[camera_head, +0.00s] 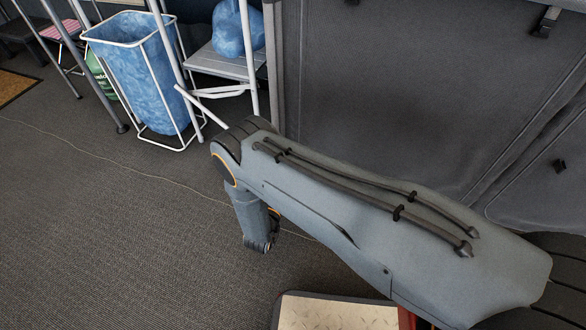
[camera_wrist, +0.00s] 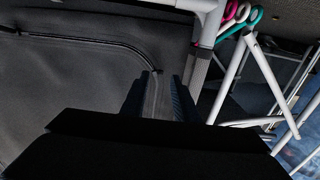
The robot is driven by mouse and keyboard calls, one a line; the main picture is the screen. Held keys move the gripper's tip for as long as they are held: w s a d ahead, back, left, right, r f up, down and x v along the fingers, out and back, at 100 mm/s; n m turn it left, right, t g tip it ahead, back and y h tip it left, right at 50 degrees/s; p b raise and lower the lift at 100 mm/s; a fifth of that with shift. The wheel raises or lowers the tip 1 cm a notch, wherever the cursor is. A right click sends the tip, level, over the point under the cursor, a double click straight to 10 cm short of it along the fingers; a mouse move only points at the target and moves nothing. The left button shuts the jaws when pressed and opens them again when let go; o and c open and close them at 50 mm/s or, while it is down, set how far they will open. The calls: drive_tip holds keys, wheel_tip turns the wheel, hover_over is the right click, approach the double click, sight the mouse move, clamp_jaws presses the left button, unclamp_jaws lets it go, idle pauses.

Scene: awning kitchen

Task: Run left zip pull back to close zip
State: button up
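A dark grey fabric panel (camera_head: 400,90) with zip lines fills the upper right of the head view. Small black tabs (camera_head: 545,22) and (camera_head: 560,166) sit on it; I cannot tell which are zip pulls. In the wrist view the same kind of fabric (camera_wrist: 70,85) shows a curved zip line (camera_wrist: 120,45) bending down towards my gripper (camera_wrist: 158,90). A small dark piece (camera_wrist: 157,73) at its end may be the zip pull. My gripper's two fingers stand apart, with a grey strip between them; contact is not clear. The fingertips are not visible in the head view.
A white frame with a blue bag (camera_head: 150,75) and a grey folding table (camera_head: 225,62) with another blue bag (camera_head: 238,28) stand upper left. A step with a light top (camera_head: 335,313) lies below my arm. Grey floor (camera_head: 90,230) is open at left. White poles (camera_wrist: 240,80) stand right of my gripper.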

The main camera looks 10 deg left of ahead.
drive_tip(key=shift+p+v, duration=0.45)
drive_tip(key=shift+v, duration=1.6)
wheel_tip(320, 180, up, 4)
drive_tip(key=g+y+b, duration=0.1)
drive_tip(key=g+b, duration=0.3)
drive_tip(key=b, duration=0.7)
drive_tip(key=b+x, duration=0.4)
drive_tip(key=x, duration=0.4)
drive_tip(key=shift+w, duration=0.15)
drive_tip(key=shift+r, duration=0.1)
clamp_jaws()
drive_tip(key=shift+d, duration=0.1)
